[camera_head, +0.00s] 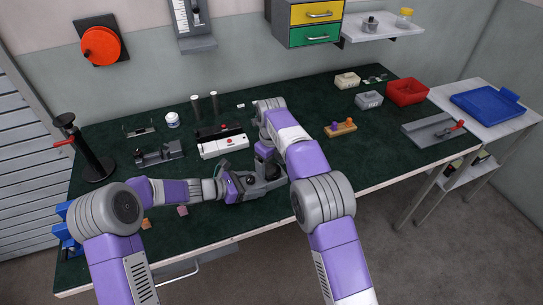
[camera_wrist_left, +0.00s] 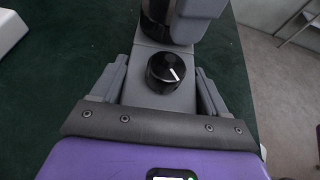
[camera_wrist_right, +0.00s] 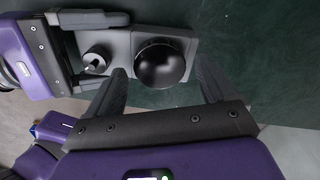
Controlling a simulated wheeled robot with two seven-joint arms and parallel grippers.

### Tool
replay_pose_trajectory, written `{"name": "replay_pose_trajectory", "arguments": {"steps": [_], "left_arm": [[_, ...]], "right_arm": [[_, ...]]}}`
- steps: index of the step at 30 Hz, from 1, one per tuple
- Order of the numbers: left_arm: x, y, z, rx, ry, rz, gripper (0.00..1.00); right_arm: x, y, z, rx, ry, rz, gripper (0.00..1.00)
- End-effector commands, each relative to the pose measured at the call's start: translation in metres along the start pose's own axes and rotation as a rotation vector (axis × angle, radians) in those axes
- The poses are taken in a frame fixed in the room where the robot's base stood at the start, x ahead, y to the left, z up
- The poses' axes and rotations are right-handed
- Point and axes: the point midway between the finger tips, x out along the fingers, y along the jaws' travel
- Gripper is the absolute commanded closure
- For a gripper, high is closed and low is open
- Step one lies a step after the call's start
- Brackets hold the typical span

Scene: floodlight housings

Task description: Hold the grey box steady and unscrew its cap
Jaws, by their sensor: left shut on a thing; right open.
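The grey box (camera_head: 262,189) lies near the front edge of the green table. My left gripper (camera_wrist_left: 163,75) is shut on its knob end, one finger along each side. A black knob with a white line (camera_wrist_left: 165,70) stands on top between those fingers. The round black cap (camera_wrist_right: 160,65) sits on the other end of the box. My right gripper (camera_wrist_right: 160,80) is open above it, and the cap shows between its fingertips; I cannot tell whether they touch it. In the left wrist view my right gripper mostly hides the cap.
A white box with red buttons (camera_head: 223,146) and a grey fixture (camera_head: 160,154) lie behind on the table. A wooden block with coloured pegs (camera_head: 341,128) is to the right. Small pink (camera_head: 182,211) and orange (camera_head: 146,224) blocks lie at the front left. The right front is clear.

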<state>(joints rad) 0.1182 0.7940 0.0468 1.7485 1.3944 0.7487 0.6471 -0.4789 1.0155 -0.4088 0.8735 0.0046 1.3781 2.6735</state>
Motion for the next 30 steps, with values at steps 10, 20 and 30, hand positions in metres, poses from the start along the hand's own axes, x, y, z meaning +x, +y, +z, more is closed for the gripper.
{"name": "replay_pose_trajectory", "arguments": {"steps": [10, 20, 30], "left_arm": [[-0.0001, 0.0003, 0.0002, 0.0, 0.0, 0.001, 1.0], [0.0, 0.0002, 0.0003, 0.0, 0.0, 0.001, 1.0], [0.0, 0.0002, 0.0003, 0.0, 0.0, 0.0, 1.0]], "right_arm": [[0.0086, 0.0, -0.0001, 0.0, 0.0, 0.0, 0.15], [0.0083, 0.0, -0.0001, 0.0, 0.0, 0.0, 0.56], [0.0081, -0.0004, -0.0002, -0.146, -0.001, 0.001, 0.73]]}}
